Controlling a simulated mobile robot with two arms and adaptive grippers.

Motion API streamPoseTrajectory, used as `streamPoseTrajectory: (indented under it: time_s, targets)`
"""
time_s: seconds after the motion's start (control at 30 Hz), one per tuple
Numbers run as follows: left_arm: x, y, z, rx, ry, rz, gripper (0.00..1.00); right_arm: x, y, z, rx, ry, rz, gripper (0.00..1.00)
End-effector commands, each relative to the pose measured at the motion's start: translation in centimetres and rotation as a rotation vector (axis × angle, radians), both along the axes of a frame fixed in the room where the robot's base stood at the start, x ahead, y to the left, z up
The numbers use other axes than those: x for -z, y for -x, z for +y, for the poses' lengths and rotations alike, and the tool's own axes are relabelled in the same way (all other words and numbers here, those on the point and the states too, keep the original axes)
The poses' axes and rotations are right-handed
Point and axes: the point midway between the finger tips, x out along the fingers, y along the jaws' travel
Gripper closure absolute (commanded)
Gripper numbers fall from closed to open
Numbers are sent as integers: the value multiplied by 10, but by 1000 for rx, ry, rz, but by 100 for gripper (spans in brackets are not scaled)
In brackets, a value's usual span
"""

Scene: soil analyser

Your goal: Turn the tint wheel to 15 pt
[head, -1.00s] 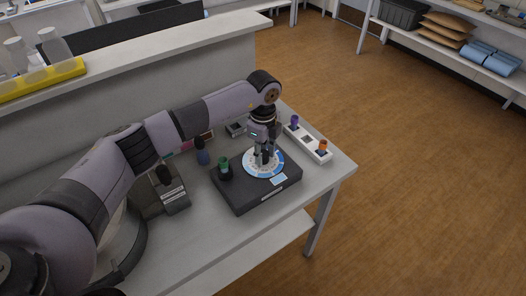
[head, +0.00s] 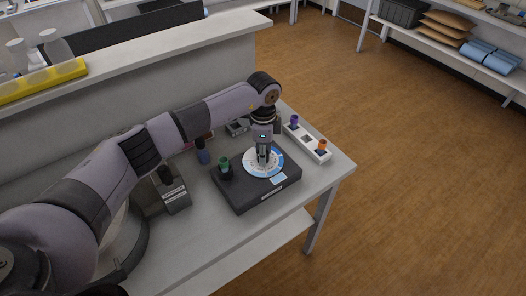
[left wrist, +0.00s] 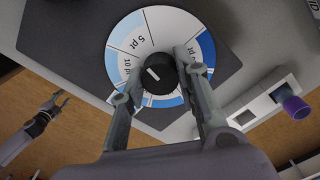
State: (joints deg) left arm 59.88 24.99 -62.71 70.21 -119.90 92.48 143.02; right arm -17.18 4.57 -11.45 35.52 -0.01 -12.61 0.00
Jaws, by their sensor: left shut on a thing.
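The tint wheel (head: 250,168) is a white and blue disc on a dark box (head: 238,196). In the left wrist view the wheel (left wrist: 121,38) has a black centre knob (left wrist: 156,72) with a short white line, slanting toward the side with the "5 pt" and "10 pt" labels. No 15 pt label is readable. My left gripper (head: 263,162) points down over the wheel. It is shut on the knob, one finger at each side, as the left wrist view (left wrist: 156,80) shows. My right gripper (left wrist: 58,98) shows far off at the left there, apparently open and empty.
A green-capped bottle (head: 225,166) stands on the box's left corner, a blue one (head: 202,155) behind it. A small grey device (head: 175,196) is at the left. The table's front right is clear.

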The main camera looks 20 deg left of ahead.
Motion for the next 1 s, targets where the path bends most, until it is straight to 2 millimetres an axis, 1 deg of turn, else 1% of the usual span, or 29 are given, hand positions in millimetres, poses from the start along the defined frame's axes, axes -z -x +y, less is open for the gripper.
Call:
streamPoseTrajectory:
  time_s: [0.03,0.3,0.33,0.6,0.63,0.87,1.0]
  targets:
    - [-2,-2,0,-2,1,-8,99,0,0,0,0,0,0,60]
    - [-3,-2,0,-2,1,-8,99,0,0,0,0,0,0,60]
    - [-3,-2,0,-1,1,-8,70,0,0,0,0,0,0,60]
    - [-1,-1,0,-1,1,-4,52,0,0,0,0,0,0,60]
    - [-1,-1,0,0,1,-3,50,0,0,0,0,0,0,60]
    - [-1,-1,0,0,0,-2,50,0,0,0,0,0,1,60]
    - [-7,-1,0,0,1,-3,50,0,1,-1,-1,1,1,60]
